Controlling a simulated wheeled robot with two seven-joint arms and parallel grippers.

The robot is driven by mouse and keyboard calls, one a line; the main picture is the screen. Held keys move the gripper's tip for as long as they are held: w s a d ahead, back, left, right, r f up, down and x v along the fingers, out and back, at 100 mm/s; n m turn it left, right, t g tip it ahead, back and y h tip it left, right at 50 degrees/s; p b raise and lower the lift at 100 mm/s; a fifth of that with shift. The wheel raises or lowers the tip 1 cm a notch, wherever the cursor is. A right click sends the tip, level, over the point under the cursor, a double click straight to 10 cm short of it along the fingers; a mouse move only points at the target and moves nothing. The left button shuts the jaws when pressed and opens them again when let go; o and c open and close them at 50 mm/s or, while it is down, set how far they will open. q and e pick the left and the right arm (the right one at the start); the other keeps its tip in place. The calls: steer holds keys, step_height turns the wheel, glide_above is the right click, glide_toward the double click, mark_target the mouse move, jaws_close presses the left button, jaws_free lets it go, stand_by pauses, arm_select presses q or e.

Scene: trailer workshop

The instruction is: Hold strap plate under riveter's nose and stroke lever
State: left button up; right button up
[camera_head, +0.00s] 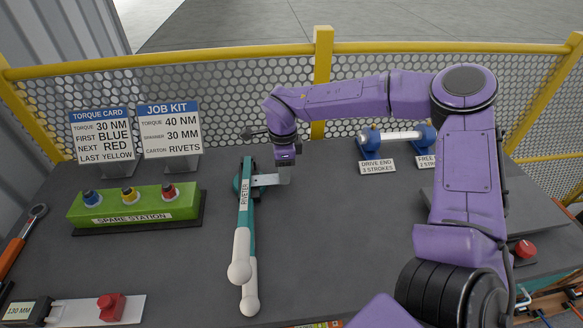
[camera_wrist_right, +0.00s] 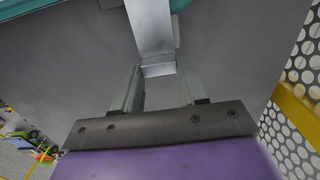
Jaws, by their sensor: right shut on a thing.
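The riveter (camera_head: 245,205) lies on the dark bench with its teal body at the back and two white-gripped levers toward the front. The levers are slightly apart at their front ends. My right gripper (camera_head: 285,176), on the purple arm, is at the right of the riveter's head. It is shut on the grey strap plate (camera_head: 266,180), which reaches left to the riveter. In the right wrist view, the plate (camera_wrist_right: 150,28) runs from between my fingers up to the teal riveter edge (camera_wrist_right: 60,7). Whether it lies under the nose is hidden. My left gripper is out of view.
A green spare station (camera_head: 135,206) with coloured knobs stands at left. Two sign cards (camera_head: 170,130) stand behind it. A blue-ended roller (camera_head: 397,137) sits at the back right. A yellow-railed mesh fence (camera_head: 230,90) closes the back. A wrench (camera_head: 22,240) lies far left.

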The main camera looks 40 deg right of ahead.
steer(key=shift+w+a+f, duration=0.1)
steer(key=shift+w+a, duration=0.25)
steer(key=shift+a, duration=0.2)
steer(key=shift+w+a, duration=0.3)
steer(key=shift+a, duration=0.2)
steer(key=shift+f, duration=0.25)
stand_by(0.4)
